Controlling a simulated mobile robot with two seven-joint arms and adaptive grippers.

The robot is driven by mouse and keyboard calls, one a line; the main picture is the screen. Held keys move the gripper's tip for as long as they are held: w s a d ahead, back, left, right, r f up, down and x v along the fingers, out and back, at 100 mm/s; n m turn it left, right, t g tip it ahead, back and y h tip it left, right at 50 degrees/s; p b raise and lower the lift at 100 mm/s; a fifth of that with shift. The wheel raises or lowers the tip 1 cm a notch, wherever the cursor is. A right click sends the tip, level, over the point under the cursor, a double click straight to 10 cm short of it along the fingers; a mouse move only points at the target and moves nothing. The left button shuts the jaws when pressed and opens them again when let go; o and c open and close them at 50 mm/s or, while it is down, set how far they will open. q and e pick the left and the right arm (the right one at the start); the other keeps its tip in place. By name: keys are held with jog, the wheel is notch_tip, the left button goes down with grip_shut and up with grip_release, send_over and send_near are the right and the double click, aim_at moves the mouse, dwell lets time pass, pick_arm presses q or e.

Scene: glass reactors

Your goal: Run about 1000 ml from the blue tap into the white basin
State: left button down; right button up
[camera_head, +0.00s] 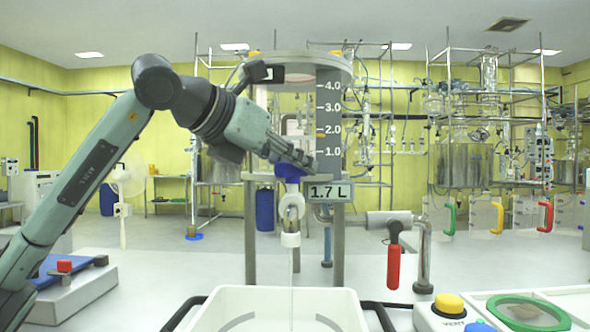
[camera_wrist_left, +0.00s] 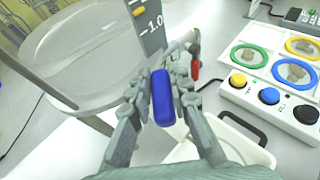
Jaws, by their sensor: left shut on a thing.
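The blue tap handle (camera_head: 289,172) sits above a white spout (camera_head: 290,239) under the large clear vessel (camera_head: 275,110). My left gripper (camera_head: 303,163) is shut on the handle; the left wrist view shows the blue handle (camera_wrist_left: 162,98) between its fingers. A thin clear stream runs down from the spout towards the white basin (camera_head: 345,307), which stands below at the bottom edge. The grey scale (camera_head: 328,118) has an orange marker a little below 2.0, and the display (camera_head: 330,192) reads 1.7 L. My right gripper is not in view.
A red-handled valve (camera_head: 393,265) on a pipe stands right of the tap. A button box (camera_head: 447,312) and a tray with a green ring (camera_head: 528,313) lie at front right. Green, yellow and red handles hang further back. Open floor lies behind.

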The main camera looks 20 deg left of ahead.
pick_arm(q)
jog(key=shift+m+g+h, duration=0.3)
jog(key=shift+m+h, duration=0.2)
jog(key=shift+r+m+g+h+p, duration=0.1)
jog(key=shift+m+g+h+p, duration=0.45)
jog(key=shift+m+h, duration=0.35)
jog(key=m+g+h+p, duration=0.2)
jog(key=m+g, duration=0.1)
jog(key=m+g+h+p, duration=0.2)
jog(key=m+g+p, duration=0.1)
jog(key=shift+s+d, duration=0.15)
jog(key=shift+s, duration=0.05)
jog(key=shift+m+g+p, duration=0.3)
jog(key=shift+m+g, duration=0.2)
jog(key=shift+g, duration=0.05)
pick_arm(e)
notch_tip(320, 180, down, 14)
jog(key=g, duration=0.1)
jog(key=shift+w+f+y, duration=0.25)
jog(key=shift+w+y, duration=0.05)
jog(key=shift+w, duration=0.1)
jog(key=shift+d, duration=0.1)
pick_arm(q)
jog(key=c, duration=1.4)
grip_release()
jog(key=v, duration=1.2)
jog(key=shift+f, duration=0.2)
